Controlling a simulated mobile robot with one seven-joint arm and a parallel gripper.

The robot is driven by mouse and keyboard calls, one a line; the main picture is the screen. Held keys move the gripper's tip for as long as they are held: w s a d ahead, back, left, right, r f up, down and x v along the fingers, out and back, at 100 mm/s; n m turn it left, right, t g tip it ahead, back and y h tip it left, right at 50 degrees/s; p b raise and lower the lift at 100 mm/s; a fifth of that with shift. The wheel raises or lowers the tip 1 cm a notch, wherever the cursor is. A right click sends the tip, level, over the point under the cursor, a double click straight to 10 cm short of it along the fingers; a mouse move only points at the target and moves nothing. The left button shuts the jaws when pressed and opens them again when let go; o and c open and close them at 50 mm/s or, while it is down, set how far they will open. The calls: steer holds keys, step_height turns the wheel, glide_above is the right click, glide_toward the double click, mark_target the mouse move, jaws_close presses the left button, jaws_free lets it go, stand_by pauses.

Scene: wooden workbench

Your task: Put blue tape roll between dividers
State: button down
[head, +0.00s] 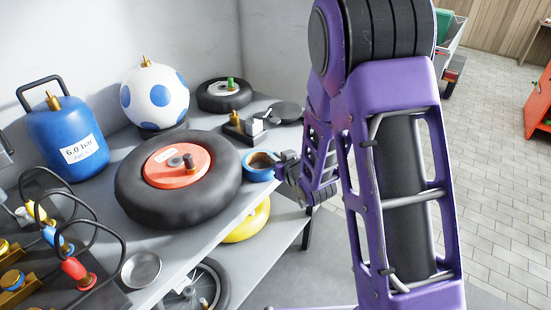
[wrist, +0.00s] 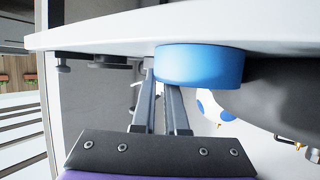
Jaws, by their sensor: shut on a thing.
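The blue tape roll (head: 259,165) is at the right edge of the grey bench, just right of the large black tyre. My gripper (head: 283,160) reaches it from the right and is shut on its near rim side. In the wrist view, which looks upside down, the blue tape roll (wrist: 200,67) lies against or very close to the pale bench top, and my gripper (wrist: 160,80) has its fingers at the roll's left side. The fingertips are partly hidden by the roll. I cannot clearly make out the dividers in either view.
The large tyre with a red hub (head: 180,165) lies left of the roll. Behind are a small black wheel (head: 224,94), a black stand with a brass piece (head: 238,127) and a dark round pan (head: 284,112). A blue tank (head: 65,135) and spotted ball (head: 154,95) stand at left.

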steer(key=c, duration=0.9)
jaws_free()
steer(key=shift+c, duration=0.2)
steer(key=shift+s+r, duration=0.1)
steer(key=shift+r, duration=0.1)
